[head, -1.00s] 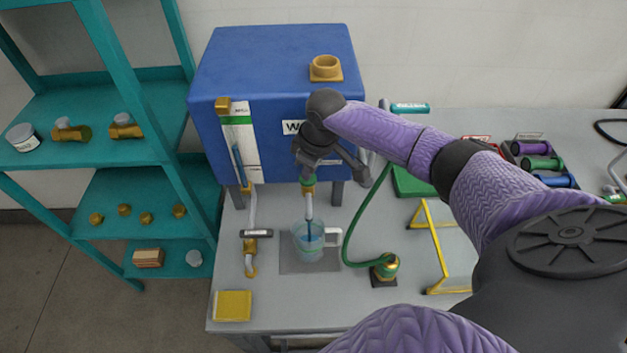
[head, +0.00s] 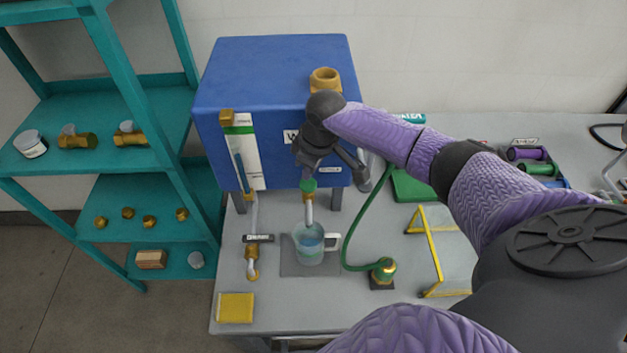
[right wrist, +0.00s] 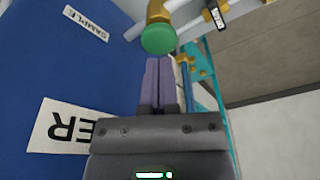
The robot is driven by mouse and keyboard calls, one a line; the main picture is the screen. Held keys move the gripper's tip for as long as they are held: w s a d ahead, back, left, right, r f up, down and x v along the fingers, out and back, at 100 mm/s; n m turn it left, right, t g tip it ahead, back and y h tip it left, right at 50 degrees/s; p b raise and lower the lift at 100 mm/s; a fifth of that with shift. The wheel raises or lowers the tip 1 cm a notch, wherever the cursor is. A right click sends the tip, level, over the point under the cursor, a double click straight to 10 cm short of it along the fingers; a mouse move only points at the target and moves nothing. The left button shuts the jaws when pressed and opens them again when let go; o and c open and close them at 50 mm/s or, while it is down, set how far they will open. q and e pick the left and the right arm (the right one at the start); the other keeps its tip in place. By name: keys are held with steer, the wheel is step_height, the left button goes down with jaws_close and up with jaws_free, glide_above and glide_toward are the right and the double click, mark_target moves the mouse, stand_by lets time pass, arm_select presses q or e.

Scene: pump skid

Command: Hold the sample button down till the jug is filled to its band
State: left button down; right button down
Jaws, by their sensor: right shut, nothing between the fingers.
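The sample button (head: 308,185) is a green round cap on the brass sample valve, below the front of the blue tank. It also shows in the right wrist view (right wrist: 158,39). My right gripper (right wrist: 158,60) is shut and empty, its fingertips just short of the button or barely at it; I cannot tell if they touch. In the head view my right gripper (head: 308,170) is right above the button. The clear jug (head: 309,252) stands upright under the spout with blue water in it. The water is near the green band; the exact level is unclear. No stream shows below the spout.
The blue tank (head: 270,80) stands behind. A green hose (head: 352,225) runs to a brass fitting (head: 383,270) right of the jug. A yellow frame (head: 433,245) stands further right. A yellow sponge-like block (head: 236,308) lies front left. A teal shelf (head: 135,195) is at left.

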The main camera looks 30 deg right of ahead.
steer(key=shift+f, duration=0.2)
steer(key=shift+f+b, duration=0.65)
steer(key=shift+f, duration=0.55)
stand_by(2.3)
step_height(320, 180, up, 3)
steer(key=p, duration=0.3)
steer(key=shift+r, duration=0.15)
steer(key=shift+f, duration=0.25)
steer(key=shift+f, duration=0.1)
steer(key=shift+f+b, duration=0.85)
steer(key=shift+f, duration=0.4)
steer(key=shift+r+p, duration=1.35)
steer(key=shift+p, duration=0.1)
